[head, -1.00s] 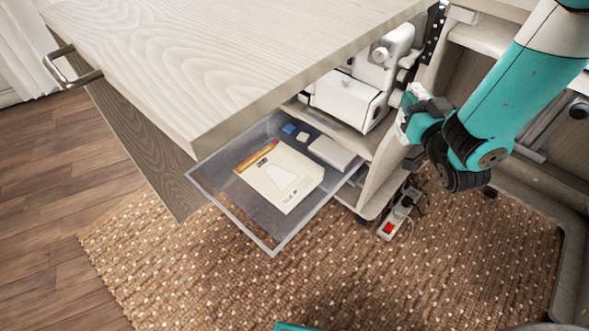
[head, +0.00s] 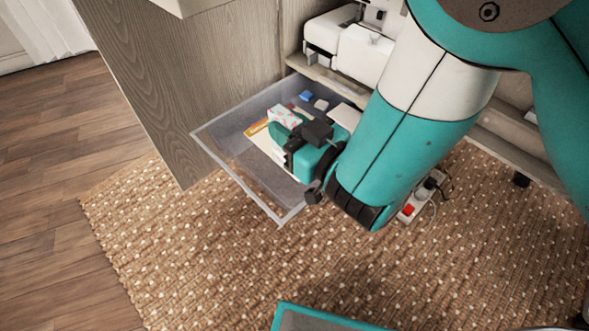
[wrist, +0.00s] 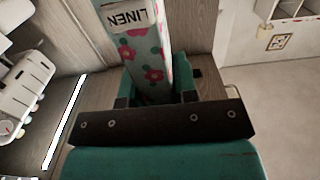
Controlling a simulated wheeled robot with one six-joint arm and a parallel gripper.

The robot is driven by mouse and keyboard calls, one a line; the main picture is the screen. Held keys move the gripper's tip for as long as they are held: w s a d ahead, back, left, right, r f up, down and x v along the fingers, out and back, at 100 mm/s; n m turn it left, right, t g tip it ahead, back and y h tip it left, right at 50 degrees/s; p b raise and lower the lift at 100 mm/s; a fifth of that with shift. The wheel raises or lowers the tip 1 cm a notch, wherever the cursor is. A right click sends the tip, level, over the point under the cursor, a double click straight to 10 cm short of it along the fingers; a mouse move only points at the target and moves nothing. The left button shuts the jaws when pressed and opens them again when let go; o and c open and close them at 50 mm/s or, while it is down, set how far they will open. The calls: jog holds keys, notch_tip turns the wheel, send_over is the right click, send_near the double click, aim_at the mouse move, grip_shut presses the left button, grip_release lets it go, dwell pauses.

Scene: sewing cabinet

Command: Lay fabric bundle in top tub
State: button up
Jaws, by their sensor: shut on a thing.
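My gripper (head: 288,130) is shut on the fabric bundle (head: 284,115), a white roll with pink-red flowers and green leaves. In the wrist view the bundle (wrist: 146,60) stands between the teal fingers, with a "LINEN" label at its far end. In the head view the gripper and bundle are over the inside of the pulled-out, see-through grey tub (head: 228,163). My gripper and arm hide much of the tub's right side. I cannot tell whether the bundle touches the tub's contents.
A cream pattern envelope (head: 257,136) lies in the tub, with a blue item (head: 306,95) and small pale items at its back. A white sewing machine (head: 365,52) stands behind. A wooden cabinet panel (head: 190,95) borders the left. A power strip (head: 412,208) lies on the rug.

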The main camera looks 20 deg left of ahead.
notch_tip(320, 180, down, 14)
jog(key=b, duration=0.8)
jog(key=shift+f+b, duration=0.2)
jog(key=shift+b, duration=0.1)
jog(key=o, duration=0.9)
